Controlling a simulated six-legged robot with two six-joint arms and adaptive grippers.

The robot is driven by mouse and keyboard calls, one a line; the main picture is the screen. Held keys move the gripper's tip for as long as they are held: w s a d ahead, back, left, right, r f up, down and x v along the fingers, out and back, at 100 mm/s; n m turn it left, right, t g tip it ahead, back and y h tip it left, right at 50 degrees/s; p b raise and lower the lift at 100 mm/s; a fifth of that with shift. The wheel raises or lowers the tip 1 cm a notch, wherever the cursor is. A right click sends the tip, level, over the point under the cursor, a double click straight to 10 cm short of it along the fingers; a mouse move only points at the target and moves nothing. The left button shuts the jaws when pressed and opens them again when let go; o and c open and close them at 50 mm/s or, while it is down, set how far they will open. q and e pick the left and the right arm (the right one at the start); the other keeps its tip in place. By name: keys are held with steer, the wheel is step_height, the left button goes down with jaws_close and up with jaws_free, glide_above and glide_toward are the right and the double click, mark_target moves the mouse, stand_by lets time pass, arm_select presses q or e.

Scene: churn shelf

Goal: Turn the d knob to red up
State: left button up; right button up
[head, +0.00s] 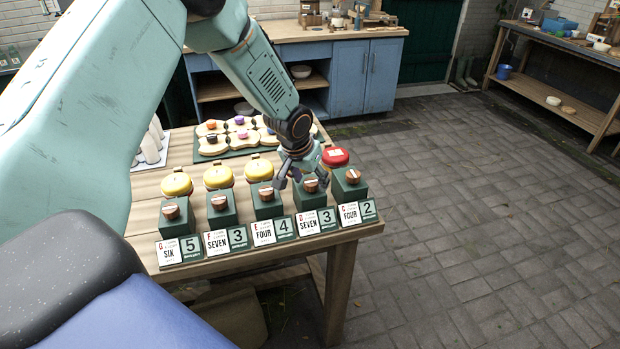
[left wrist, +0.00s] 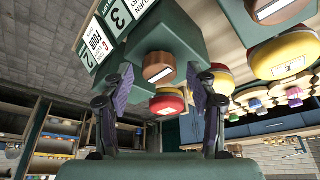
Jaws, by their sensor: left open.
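The d knob (head: 310,186) is a round copper-brown knob on a dark green block, behind the white card "D SEVEN" (head: 308,224) and the number 3. My left gripper (head: 302,178) is open right at this knob, with its fingers partly covering the block. In the left wrist view, a brown knob (left wrist: 157,66) that appears to be d lies between the open fingers (left wrist: 165,90). A pale strip shows on the knob; I cannot make out a red mark. Whether the fingers touch it is unclear. My right gripper is not in view.
The c knob (head: 352,175) stands close at right and the e knob (head: 266,193) close at left. A red dome (head: 335,156) and yellow domes (head: 218,176) sit behind the row. A board with coloured knobs (head: 240,134) lies farther back.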

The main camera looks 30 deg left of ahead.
arm_select(q)
steer(key=shift+a+f, duration=0.1)
steer(key=shift+a, duration=0.1)
steer(key=shift+c, duration=1.1)
steer(key=shift+s+d+r, duration=0.1)
steer(key=shift+d+r, duration=0.15)
steer(key=shift+d, duration=0.1)
steer(key=c, duration=0.4)
steer(key=shift+a+f, duration=0.1)
steer(key=shift+a, duration=0.1)
steer(key=c, duration=0.3)
steer(key=shift+d, duration=0.1)
steer(key=shift+c, duration=1.2)
